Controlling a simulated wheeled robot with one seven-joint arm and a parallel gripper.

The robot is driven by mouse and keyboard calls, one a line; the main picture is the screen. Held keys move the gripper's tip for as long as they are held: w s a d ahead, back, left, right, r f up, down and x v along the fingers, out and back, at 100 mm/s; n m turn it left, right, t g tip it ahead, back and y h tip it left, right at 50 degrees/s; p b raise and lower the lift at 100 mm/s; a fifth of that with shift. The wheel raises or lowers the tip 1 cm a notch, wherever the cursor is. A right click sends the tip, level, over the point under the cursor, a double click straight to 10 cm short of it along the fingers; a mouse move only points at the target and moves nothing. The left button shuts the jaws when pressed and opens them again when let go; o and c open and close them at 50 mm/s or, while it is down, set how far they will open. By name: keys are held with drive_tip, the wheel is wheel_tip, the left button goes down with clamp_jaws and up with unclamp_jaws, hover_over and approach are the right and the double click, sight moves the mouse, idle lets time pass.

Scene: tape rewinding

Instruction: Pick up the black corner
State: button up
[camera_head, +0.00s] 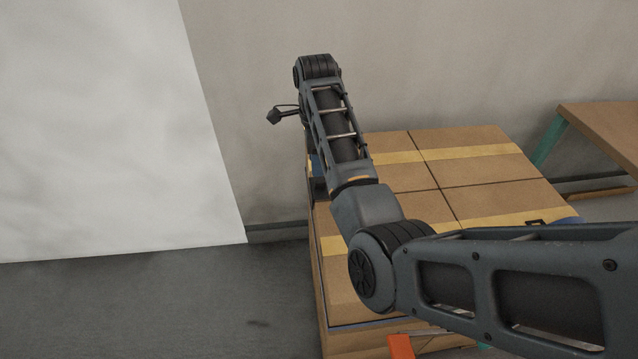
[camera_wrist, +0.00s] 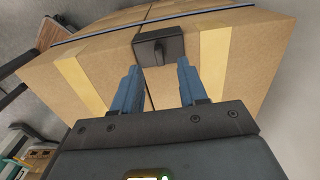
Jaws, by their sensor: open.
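In the wrist view, the black corner (camera_wrist: 159,46) sits on the box edge, with a dark strap running to it from both sides. My gripper (camera_wrist: 158,66) is open, its two blue fingers pointing at the black corner from just below it in the picture. The fingertips look close to its lower side, with nothing held between them; I cannot tell whether they touch it. In the head view, my arm hides most of the gripper, and the black corner cannot be made out clearly.
Taped cardboard boxes (camera_head: 480,205) stand together under and beside my arm. A white panel (camera_head: 100,130) is at the left. A wooden-topped table (camera_head: 605,130) stands at the right. An orange piece (camera_head: 401,346) is at the bottom. Grey floor (camera_head: 150,310) is clear at the left.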

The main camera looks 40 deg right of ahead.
sight(317, 181)
drive_tip(key=shift+s+a+f, duration=0.1)
drive_tip(key=shift+f, duration=3)
clamp_jaws()
